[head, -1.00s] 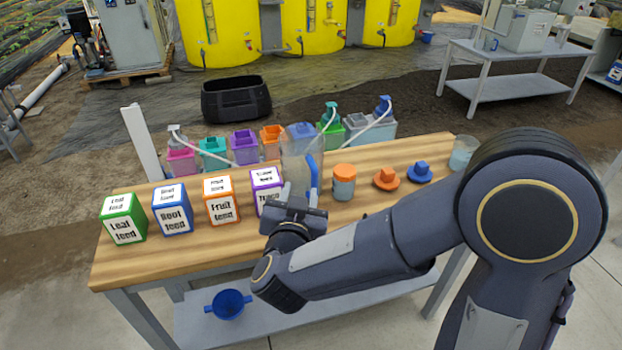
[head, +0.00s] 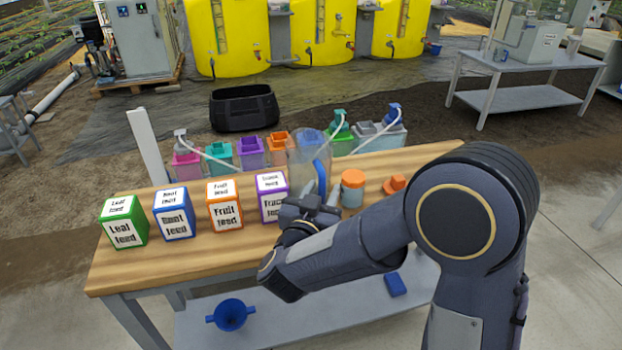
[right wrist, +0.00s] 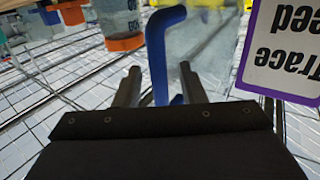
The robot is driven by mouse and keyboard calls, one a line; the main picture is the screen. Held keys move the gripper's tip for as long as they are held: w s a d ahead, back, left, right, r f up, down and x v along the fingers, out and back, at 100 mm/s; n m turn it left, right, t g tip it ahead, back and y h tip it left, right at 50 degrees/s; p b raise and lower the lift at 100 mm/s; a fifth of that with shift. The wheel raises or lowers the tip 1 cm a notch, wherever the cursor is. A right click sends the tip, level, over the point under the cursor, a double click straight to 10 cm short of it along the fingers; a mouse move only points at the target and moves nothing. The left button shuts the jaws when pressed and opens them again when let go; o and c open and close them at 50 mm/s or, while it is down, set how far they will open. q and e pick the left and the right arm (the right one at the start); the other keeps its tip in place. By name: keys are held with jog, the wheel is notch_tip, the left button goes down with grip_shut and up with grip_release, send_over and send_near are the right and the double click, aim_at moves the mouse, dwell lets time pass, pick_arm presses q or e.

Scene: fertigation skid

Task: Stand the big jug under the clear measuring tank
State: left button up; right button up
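The big jug (head: 303,160) is clear with a blue handle and stands upright on the wooden bench. In the right wrist view its blue handle (right wrist: 158,55) rises between my fingers, with the clear body behind. My right gripper (head: 316,200) is at the jug's near side. In the right wrist view the gripper (right wrist: 160,82) is open, one finger on each side of the handle with gaps showing. My left gripper is out of view. I cannot pick out the clear measuring tank with certainty.
Leaf, root, fruit and trace feed boxes (head: 225,208) stand left of the jug. An orange-lidded jar (head: 352,188) stands close on its right. Coloured containers (head: 251,151) line the back edge. A blue funnel (head: 230,315) lies on the lower shelf.

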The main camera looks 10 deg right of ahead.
grip_shut()
jog(key=shift+r, duration=0.1)
dwell(0.3)
